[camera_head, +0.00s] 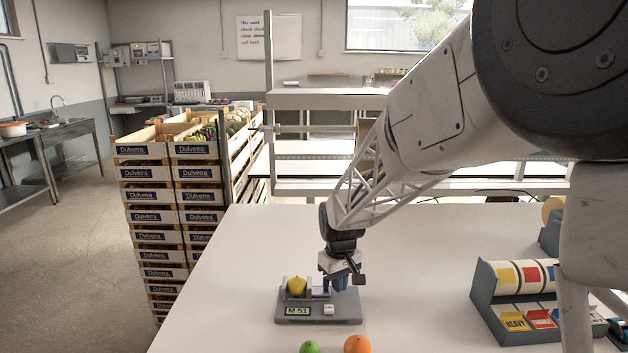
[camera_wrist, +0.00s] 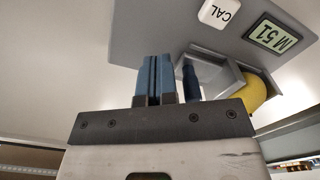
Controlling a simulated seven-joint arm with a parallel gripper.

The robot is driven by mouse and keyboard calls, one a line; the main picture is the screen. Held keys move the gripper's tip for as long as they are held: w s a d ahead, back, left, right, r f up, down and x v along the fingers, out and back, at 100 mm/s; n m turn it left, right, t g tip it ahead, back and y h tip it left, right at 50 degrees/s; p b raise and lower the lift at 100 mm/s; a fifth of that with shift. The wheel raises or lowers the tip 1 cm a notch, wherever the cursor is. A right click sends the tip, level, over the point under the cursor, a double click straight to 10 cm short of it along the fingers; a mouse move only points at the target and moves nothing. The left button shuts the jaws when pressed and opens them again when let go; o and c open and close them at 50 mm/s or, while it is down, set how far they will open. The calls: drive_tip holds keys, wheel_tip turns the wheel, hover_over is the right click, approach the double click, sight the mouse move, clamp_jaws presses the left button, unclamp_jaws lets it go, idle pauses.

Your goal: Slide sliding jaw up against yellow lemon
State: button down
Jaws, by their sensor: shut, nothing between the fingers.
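A grey measuring device (camera_head: 345,318) sits on the white table, with a display reading "M 51" on its front. The yellow lemon (camera_head: 297,285) sits at its left, beside a grey upright jaw. The sliding jaw (camera_head: 318,291) is the grey piece right of the lemon; it also shows in the wrist view (camera_wrist: 210,72), with a dark blue post (camera_wrist: 191,82) on it. I cannot tell whether jaw and lemon touch. My gripper (camera_head: 339,282) is shut and empty, low over the device's right part. In the wrist view its blue fingers (camera_wrist: 155,75) are together, beside the post with a small gap. The lemon (camera_wrist: 256,92) is partly hidden there.
A green fruit (camera_head: 309,347) and an orange (camera_head: 357,344) lie at the table's front. A blue-grey rack with coloured labels (camera_head: 515,293) stands at the right. Stacked crates (camera_head: 168,215) stand beyond the table's left edge. The table between device and rack is clear.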

drive_tip(key=shift+r, duration=0.15)
idle(0.3)
wheel_tip(320, 180, up, 7)
idle(1.0)
drive_tip(key=s+d+r+m+t, duration=0.1)
drive_tip(key=s+d+r+m, duration=0.2)
drive_tip(key=s, duration=0.6)
drive_tip(key=s+d+r, duration=0.3)
drive_tip(key=s+d, duration=0.2)
drive_tip(key=s, duration=0.3)
drive_tip(key=s+d+f+m+t, duration=0.1)
drive_tip(key=s+d+m, duration=0.2)
drive_tip(key=s, duration=1.4)
drive_tip(key=shift+s+d+t, duration=0.3)
drive_tip(key=shift+s+d, duration=0.05)
drive_tip(key=shift+d, duration=0.3)
drive_tip(key=shift+f, duration=0.1)
idle(0.8)
